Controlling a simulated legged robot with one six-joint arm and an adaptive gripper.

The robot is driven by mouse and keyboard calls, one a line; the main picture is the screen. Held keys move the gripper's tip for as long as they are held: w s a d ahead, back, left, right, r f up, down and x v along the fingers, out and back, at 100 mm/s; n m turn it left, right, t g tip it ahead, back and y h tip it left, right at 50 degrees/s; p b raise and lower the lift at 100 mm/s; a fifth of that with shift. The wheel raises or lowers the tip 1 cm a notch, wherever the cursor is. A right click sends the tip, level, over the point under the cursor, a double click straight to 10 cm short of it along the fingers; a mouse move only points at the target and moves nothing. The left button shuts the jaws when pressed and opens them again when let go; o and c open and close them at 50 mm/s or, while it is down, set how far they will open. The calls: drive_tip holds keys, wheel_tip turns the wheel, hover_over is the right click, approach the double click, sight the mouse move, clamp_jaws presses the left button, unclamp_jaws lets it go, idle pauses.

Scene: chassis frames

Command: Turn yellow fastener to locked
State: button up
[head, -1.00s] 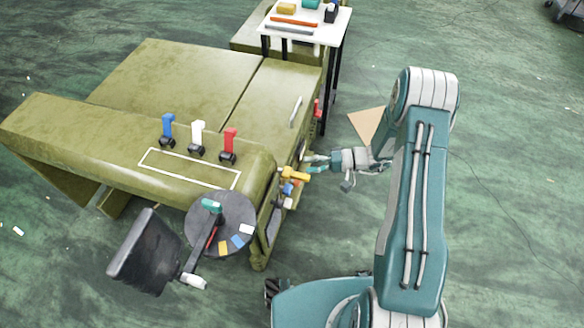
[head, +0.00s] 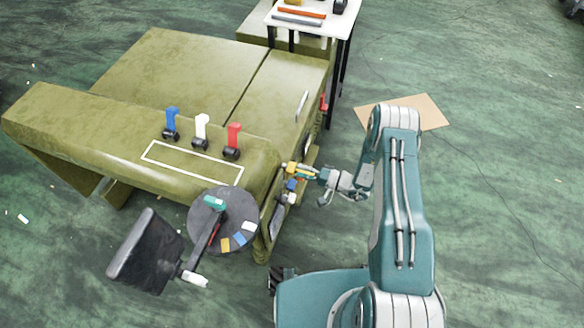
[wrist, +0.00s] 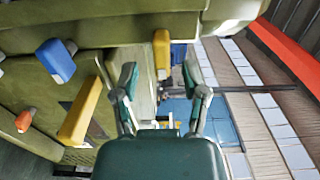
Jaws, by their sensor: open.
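In the head view, a yellow fastener (head: 292,167) sits on the right side face of the olive chassis. My gripper (head: 308,173) is at its right, very close to it; contact cannot be told. In the wrist view, my gripper (wrist: 158,76) is open, with its two teal fingers apart. A yellow block (wrist: 162,48) shows ahead, between the fingertips in the picture. A longer yellow bar (wrist: 82,110) lies outside the left finger. I cannot tell which of the two is the fastener, nor its locked or unlocked setting.
Blue (head: 292,185) and white (head: 291,198) parts sit just below the yellow fastener. Blue, white and red levers stand on the chassis top. A round dial (head: 245,212) and a dark screen (head: 146,252) are at the front. A white table (head: 335,22) stands behind.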

sight(292, 167)
drive_tip(key=shift+x, duration=1.8)
drive_tip(key=shift+c, duration=0.3)
clamp_jaws()
